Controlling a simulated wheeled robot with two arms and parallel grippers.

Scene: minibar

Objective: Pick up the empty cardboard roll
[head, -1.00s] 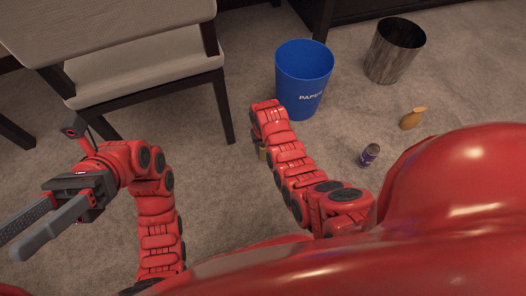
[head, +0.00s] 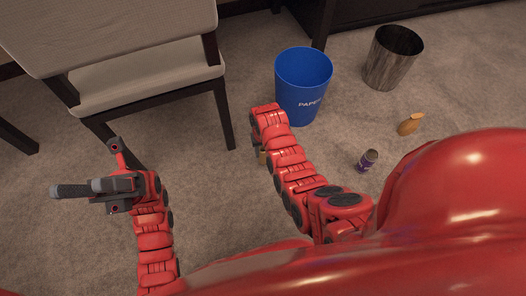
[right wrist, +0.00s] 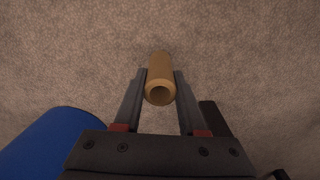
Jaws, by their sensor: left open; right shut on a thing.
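The cardboard roll (right wrist: 160,70) is a tan hollow tube, seen in the right wrist view between the two fingers of my right gripper (right wrist: 160,90). The fingers are shut on its sides, and its open end faces the camera. In the head view only a small tan bit of the roll (head: 262,158) shows beside my right arm, which hides most of it and the right gripper. My left gripper (head: 72,188) is open and empty at the left of the head view, away from the roll.
A blue paper bin (head: 303,80) stands just beyond my right arm. A dark grey bin (head: 394,58), an orange-brown bottle-like item (head: 411,124) and a purple can (head: 368,161) are on the carpet to the right. A chair (head: 150,75) stands at the upper left.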

